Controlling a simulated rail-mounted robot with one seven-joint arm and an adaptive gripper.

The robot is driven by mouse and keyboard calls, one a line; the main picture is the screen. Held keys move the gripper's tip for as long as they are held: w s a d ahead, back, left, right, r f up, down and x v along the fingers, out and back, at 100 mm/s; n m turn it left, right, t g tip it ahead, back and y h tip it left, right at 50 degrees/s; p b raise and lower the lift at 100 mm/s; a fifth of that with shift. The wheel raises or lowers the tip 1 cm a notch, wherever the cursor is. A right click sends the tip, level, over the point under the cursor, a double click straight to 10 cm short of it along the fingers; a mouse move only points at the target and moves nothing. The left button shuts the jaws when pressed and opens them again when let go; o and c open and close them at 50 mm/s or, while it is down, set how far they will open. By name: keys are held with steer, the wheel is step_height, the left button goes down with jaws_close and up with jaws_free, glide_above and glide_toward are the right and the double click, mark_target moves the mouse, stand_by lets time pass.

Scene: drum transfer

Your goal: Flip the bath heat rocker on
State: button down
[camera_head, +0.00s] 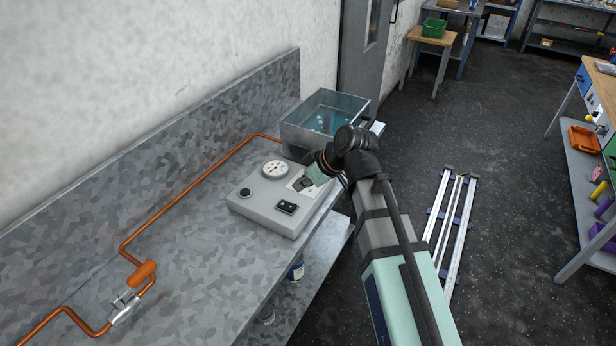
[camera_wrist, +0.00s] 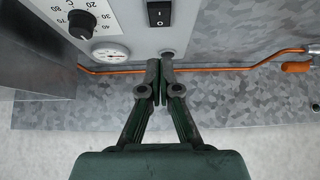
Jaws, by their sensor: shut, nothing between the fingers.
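The rocker (camera_head: 287,207) is a small black switch on top of a light grey control box (camera_head: 262,214). It also shows at the top of the wrist view (camera_wrist: 158,14), in a dark frame with white marks. I cannot tell which side of it is pressed down. A small dark round fitting (camera_head: 245,193) on the box is at the fingertips in the wrist view.
The box also carries a round white gauge (camera_head: 274,169) and a black knob (camera_wrist: 82,24) with a temperature scale. A clear water bath (camera_head: 325,117) stands behind it. A copper pipe (camera_head: 185,190) with an orange-handled valve (camera_head: 142,273) crosses the metal bench.

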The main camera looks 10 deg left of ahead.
mark_target(288, 205)
steer(key=p+x, duration=0.1)
steer(key=x, duration=0.3)
steer(key=shift+a, duration=0.1)
step_height(288, 205, down, 3)
steer(key=shift+r+p, duration=0.1)
steer(key=shift+p, duration=0.25)
steer(key=shift+f, duration=0.9)
